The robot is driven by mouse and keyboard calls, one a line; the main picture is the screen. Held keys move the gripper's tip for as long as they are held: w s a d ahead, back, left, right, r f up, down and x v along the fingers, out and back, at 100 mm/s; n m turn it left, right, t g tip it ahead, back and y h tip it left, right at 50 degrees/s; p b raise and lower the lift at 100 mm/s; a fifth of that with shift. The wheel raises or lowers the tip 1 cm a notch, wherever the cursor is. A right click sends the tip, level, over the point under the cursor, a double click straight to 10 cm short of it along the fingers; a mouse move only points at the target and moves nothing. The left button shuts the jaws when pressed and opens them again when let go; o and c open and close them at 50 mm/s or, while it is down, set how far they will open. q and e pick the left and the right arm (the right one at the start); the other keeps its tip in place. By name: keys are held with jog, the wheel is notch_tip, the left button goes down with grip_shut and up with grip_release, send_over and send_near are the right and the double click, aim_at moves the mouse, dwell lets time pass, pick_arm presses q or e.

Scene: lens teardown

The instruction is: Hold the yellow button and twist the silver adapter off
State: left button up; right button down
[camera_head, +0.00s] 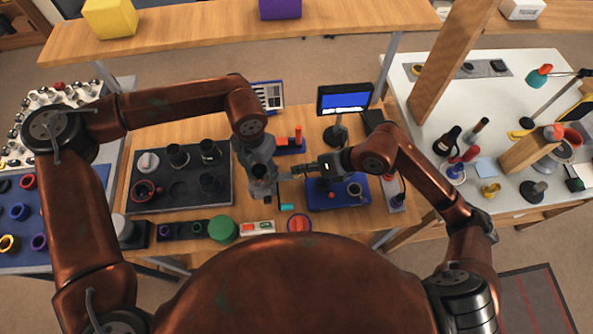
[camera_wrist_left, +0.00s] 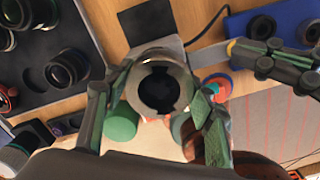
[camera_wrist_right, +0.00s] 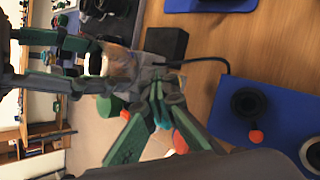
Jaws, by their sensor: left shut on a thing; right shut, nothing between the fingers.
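My left gripper (camera_head: 262,176) is shut on a silver ring-shaped adapter (camera_wrist_left: 177,72) with a dark opening and inner notches. Its fingers press on opposite sides of the ring in the left wrist view. A grey bar or plate (camera_wrist_left: 208,54) shows beside the ring; whether they touch is unclear. My right gripper (camera_head: 290,174) is shut and empty, pointing left towards the left gripper from just to its right. Its green fingers close together in the right wrist view (camera_wrist_right: 160,92).
A dark tray (camera_head: 138,195) with several lens parts lies left of my left gripper. A blue mat (camera_head: 322,205) with small parts lies to the right. A green cylinder (camera_head: 223,229) stands near the front edge. A monitor (camera_head: 344,98) and black cable (camera_wrist_right: 205,61) are nearby.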

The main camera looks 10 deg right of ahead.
jog(key=shift+f, duration=0.1)
pick_arm(q)
jog(key=shift+n, duration=1.3)
jog(key=shift+a+n, duration=0.1)
jog(key=shift+n, duration=1.2)
jog(key=o, duration=1.3)
jog(key=m, duration=0.5)
